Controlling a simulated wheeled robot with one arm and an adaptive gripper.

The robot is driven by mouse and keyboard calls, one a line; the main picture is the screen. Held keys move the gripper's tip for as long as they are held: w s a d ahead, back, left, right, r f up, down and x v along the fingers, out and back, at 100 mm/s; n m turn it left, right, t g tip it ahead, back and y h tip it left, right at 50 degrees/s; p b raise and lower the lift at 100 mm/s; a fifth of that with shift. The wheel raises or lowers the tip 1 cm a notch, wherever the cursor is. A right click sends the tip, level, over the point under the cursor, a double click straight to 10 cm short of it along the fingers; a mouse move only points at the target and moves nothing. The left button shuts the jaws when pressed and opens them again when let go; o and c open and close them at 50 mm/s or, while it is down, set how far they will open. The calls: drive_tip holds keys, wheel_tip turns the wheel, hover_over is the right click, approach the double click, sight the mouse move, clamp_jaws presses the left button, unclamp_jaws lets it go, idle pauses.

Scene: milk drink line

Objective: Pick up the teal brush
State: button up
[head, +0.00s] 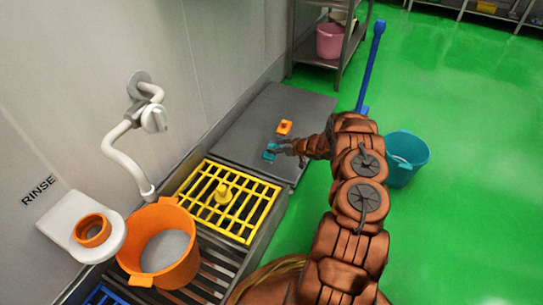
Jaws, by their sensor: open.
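The teal brush (269,152) lies on the grey counter top, near its front edge. My gripper (277,149) is at the brush, reaching in from the right with its fingers open. The fingers are small and dark here, and I cannot tell whether they touch the brush or hover just over it. Part of the brush is hidden by the gripper.
An orange block-like item (284,127) sits on the grey counter (245,127) just behind the brush. A yellow grate (213,211) and an orange bucket (171,211) stand nearer. A blue-handled pole (371,65) and a teal bucket (413,147) are right of the counter.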

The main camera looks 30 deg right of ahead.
drive_tip(key=shift+w+a+f, duration=0.2)
drive_tip(key=shift+w, duration=0.1)
clamp_jaws()
idle(0.4)
